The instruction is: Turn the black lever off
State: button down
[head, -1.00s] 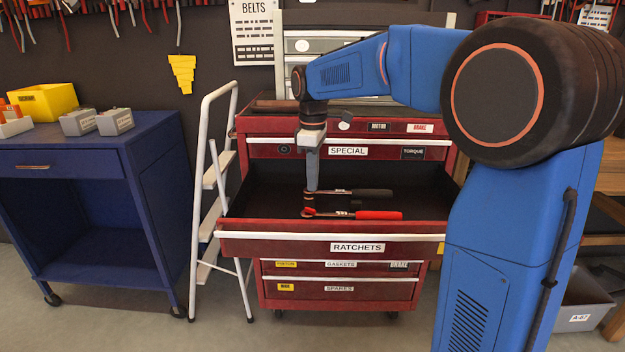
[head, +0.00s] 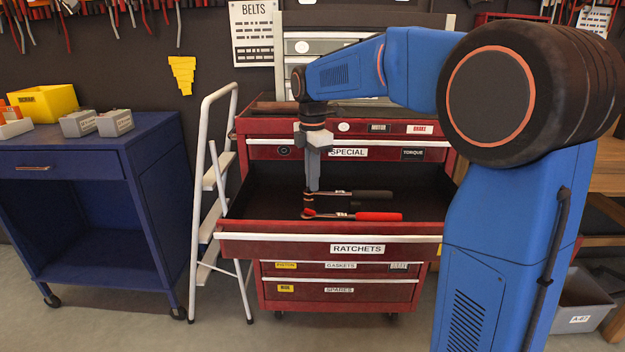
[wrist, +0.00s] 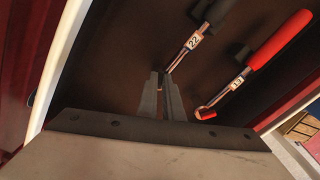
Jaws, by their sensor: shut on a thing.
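A ratchet with a black handle (head: 373,194) lies in the open red drawer (head: 260,226), its chrome shaft pointing left. In the wrist view the black-handled ratchet (wrist: 194,38) carries a white "22" tag. My gripper (head: 312,187) points straight down over its head end. In the wrist view my gripper's fingers (wrist: 166,80) close at that end and hide most of the head, so any small lever there cannot be made out. A second ratchet with a red handle (head: 378,216) lies nearer the drawer front, apart from my fingers; it also shows in the wrist view (wrist: 281,38).
The drawer front with its white "RATCHETS" strip (head: 280,237) stands near my fingers. A white stepladder (head: 210,180) is left of the red cabinet, and a blue cart (head: 150,170) stands further left. The drawer's left part is empty.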

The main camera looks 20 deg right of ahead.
dwell(0.3)
jog(key=c, duration=1.9)
grip_release()
notch_tip(320, 180, up, 17)
jog(key=shift+r, duration=0.2)
